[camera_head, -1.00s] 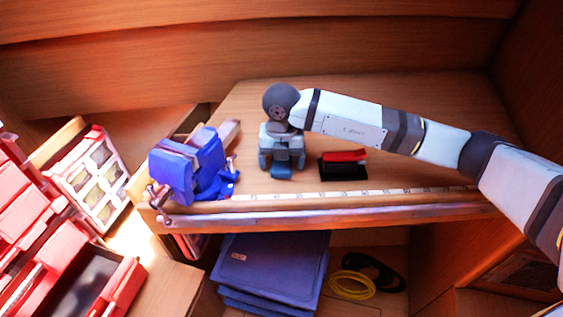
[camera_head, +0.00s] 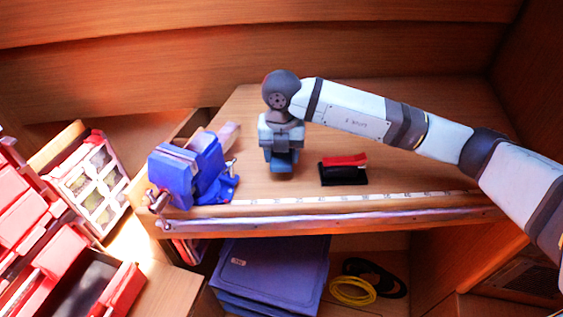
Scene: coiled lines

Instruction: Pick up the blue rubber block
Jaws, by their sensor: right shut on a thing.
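The blue rubber block (camera_head: 281,164) is on or just above the wooden bench top (camera_head: 430,175), left of the middle of the head view. My right gripper (camera_head: 281,154) comes down over it from above and is shut on it. The gripper body hides the upper part of the block. I cannot tell whether the block's underside still touches the bench. My left gripper does not show.
A blue vise (camera_head: 187,177) stands close to the left at the bench edge. A black and red stapler-like object (camera_head: 344,168) lies just right. A ruler strip (camera_head: 350,197) runs along the front edge.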

